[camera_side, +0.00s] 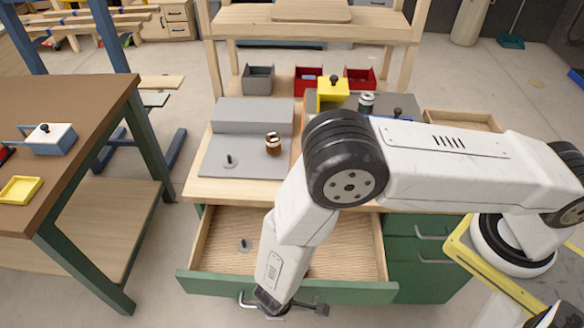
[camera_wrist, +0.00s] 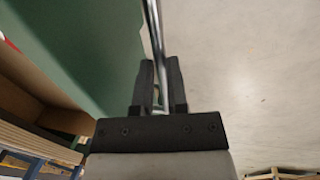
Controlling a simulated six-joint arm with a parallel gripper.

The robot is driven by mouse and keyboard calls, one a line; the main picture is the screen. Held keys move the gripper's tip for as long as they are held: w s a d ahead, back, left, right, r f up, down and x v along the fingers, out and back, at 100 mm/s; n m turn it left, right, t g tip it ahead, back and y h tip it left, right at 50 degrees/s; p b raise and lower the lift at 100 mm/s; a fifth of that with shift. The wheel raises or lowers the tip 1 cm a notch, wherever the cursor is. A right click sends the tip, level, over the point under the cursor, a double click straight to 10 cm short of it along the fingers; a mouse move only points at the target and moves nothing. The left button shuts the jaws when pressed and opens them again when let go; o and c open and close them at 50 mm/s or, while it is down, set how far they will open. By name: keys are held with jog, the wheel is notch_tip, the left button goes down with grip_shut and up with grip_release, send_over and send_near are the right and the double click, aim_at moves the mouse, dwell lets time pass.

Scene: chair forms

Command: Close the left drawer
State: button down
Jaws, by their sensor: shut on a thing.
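The left drawer (camera_side: 222,240) is pulled out from under the workbench, with its green front (camera_side: 350,291) facing the camera in the side view. My gripper (camera_side: 276,306) is at the middle of that front, at its metal handle (camera_side: 248,299). In the wrist view the handle bar (camera_wrist: 154,25) runs between the two dark fingers of my gripper (camera_wrist: 162,75), which is shut on it. The green drawer front also shows in the wrist view (camera_wrist: 85,45). My arm hides part of the drawer's inside and of the handle.
A small grey knobbed piece (camera_side: 244,246) lies in the drawer. Closed green drawers (camera_side: 420,255) are to the right. The bench top holds a grey stepped block (camera_side: 250,115), a brown-and-white object (camera_side: 273,142), a yellow block (camera_side: 333,93) and bins. A brown table (camera_side: 75,100) stands left.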

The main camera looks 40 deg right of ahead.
jog(key=w+d, duration=1.2)
jog(key=shift+w+d, duration=0.1)
jog(key=shift+w, duration=0.15)
jog(key=c, duration=0.6)
grip_release()
jog(key=shift+s, duration=0.1)
jog(key=shift+c, duration=0.2)
jog(key=shift+r, duration=0.1)
notch_tip(320, 180, up, 8)
jog(key=s+a, duration=0.1)
jog(key=shift+f, duration=0.2)
